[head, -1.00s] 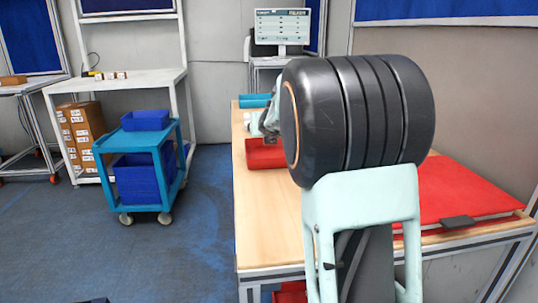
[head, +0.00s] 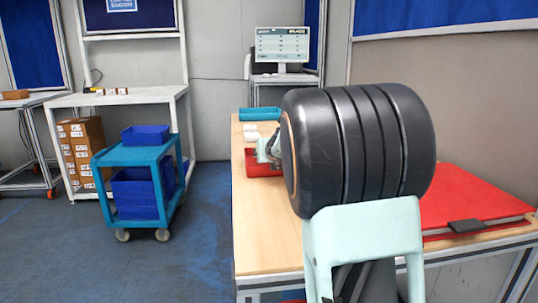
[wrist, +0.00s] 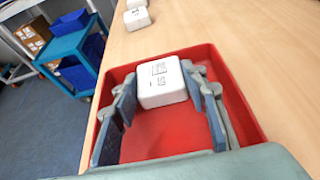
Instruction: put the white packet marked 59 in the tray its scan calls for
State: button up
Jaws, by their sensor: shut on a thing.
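The white packet marked 59 (wrist: 160,82) is between the tips of my gripper (wrist: 162,88), whose blue-padded fingers are shut on it. In the wrist view it is at the far end of the red tray (wrist: 245,95), within its walls. I cannot tell whether it touches the tray floor. In the head view my gripper (head: 268,150) is at the red tray (head: 262,163), and my arm hides much of both. A teal tray (head: 259,114) is farther back on the table. The monitor (head: 282,45) shows rows of text too small to read.
Other white packets (wrist: 137,18) lie on the wooden table beyond the red tray. A red flat surface (head: 470,200) with a dark flat piece (head: 466,226) is at the right. A blue trolley (head: 143,155) stands on the floor at the left.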

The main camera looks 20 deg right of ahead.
jog(key=o, duration=1.3)
jog(key=shift+f, duration=0.1)
jog(key=shift+r+p, duration=0.25)
jog(key=shift+p, duration=0.05)
jog(key=p+v, duration=0.1)
jog(key=v, duration=1)
jog(key=shift+s+a+r, duration=0.1)
jog(key=shift+s, duration=0.35)
